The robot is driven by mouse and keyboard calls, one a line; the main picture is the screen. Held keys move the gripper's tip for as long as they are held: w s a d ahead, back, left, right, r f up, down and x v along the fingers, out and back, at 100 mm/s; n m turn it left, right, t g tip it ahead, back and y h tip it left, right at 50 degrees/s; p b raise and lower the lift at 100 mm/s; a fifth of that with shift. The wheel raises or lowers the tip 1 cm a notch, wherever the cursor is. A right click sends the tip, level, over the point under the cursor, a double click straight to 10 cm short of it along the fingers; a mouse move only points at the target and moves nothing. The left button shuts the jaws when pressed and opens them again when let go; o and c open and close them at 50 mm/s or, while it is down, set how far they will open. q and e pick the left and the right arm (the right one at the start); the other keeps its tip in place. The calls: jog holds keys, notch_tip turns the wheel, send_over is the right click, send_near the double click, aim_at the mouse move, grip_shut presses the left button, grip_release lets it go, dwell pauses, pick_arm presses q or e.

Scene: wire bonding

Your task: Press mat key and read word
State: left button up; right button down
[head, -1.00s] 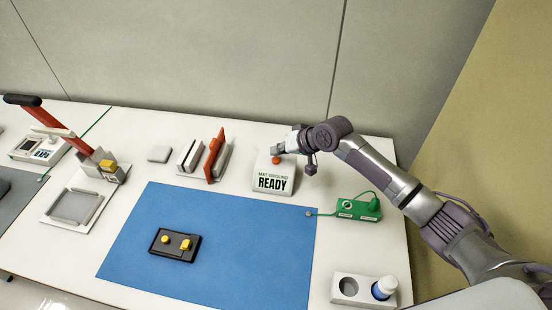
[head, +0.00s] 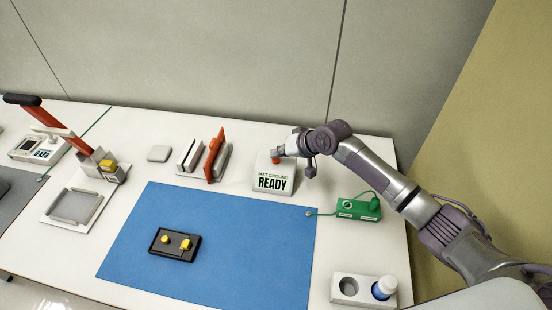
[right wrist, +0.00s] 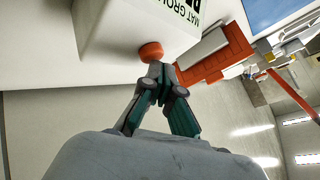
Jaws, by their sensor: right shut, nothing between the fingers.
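The white mat ground tester (head: 272,182) stands behind the blue mat, and its front reads "MAT GROUND READY" in the head view. Its orange-red key (head: 276,161) is on top. My right gripper (head: 281,152) is shut and empty, with its fingertips right at the key. In the right wrist view the key (right wrist: 151,52) is just beyond the closed fingertips (right wrist: 161,70); I cannot tell for sure whether they press it. Part of the tester's lettering shows there too. My left gripper is not in view.
The blue mat (head: 230,220) carries a black block with yellow knobs (head: 174,244). A green grounding box (head: 358,208) sits right of it, and a white holder with a bottle (head: 350,290) at front right. A rack with an orange plate (head: 214,158) stands left of the tester.

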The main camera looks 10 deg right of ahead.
aim_at(278, 160)
jog(key=shift+f, duration=0.45)
dwell(0.4)
jog(key=shift+r, duration=0.15)
jog(key=shift+r+p, duration=0.85)
jog(key=shift+p, duration=0.05)
notch_tip(278, 160, up, 5)
jog(key=p, duration=0.5)
dwell(0.4)
